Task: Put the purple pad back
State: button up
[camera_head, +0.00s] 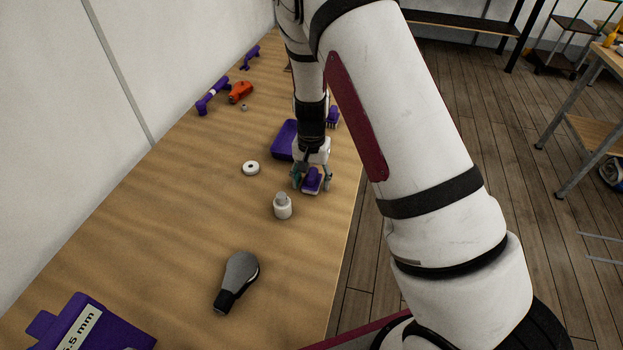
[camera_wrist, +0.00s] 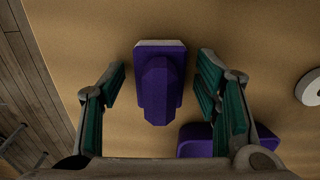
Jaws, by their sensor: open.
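A purple pad (camera_wrist: 160,85) with a pale lower layer and a raised grip lies on the wooden table, seen in the wrist view between my fingers. In the head view the purple pad (camera_head: 312,181) sits right at my gripper (camera_head: 312,182). My gripper (camera_wrist: 162,88) is open, one finger to each side of the pad, with gaps showing on both sides. A purple tray (camera_head: 284,140) lies just behind my gripper, partly hidden by my arm. Its edge shows in the wrist view (camera_wrist: 215,138). Another purple piece (camera_head: 333,117) stands near the table's right edge, partly hidden.
A white ring (camera_head: 251,168) and a small white jar (camera_head: 283,206) stand close to my gripper. A grey and black bulb-shaped tool (camera_head: 236,282) lies nearer. A purple labelled piece (camera_head: 90,325) is at bottom left. Orange (camera_head: 240,92) and purple (camera_head: 212,96) items lie further back.

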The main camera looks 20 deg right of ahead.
notch_tip(320, 180, up, 12)
jog(key=shift+r+b, duration=0.25)
jog(key=shift+b, duration=0.45)
notch_tip(320, 180, up, 8)
jog(key=n+t, duration=0.1)
send_over(311, 173)
jog(key=s, duration=0.4)
jog(key=s+r+n+t+y, duration=0.1)
jog(key=s+r+n+t, duration=0.1)
jog(key=s+r, duration=0.6)
jog(key=s+r+n+t+h, duration=0.1)
jog(key=s+r, duration=0.4)
jog(key=s, duration=0.8)
jog(key=shift+s+d+r+n+t, duration=0.3)
jog(key=shift+n+t, duration=0.5)
jog(key=shift+n, duration=0.6)
jog(key=shift+a+f, duration=0.1)
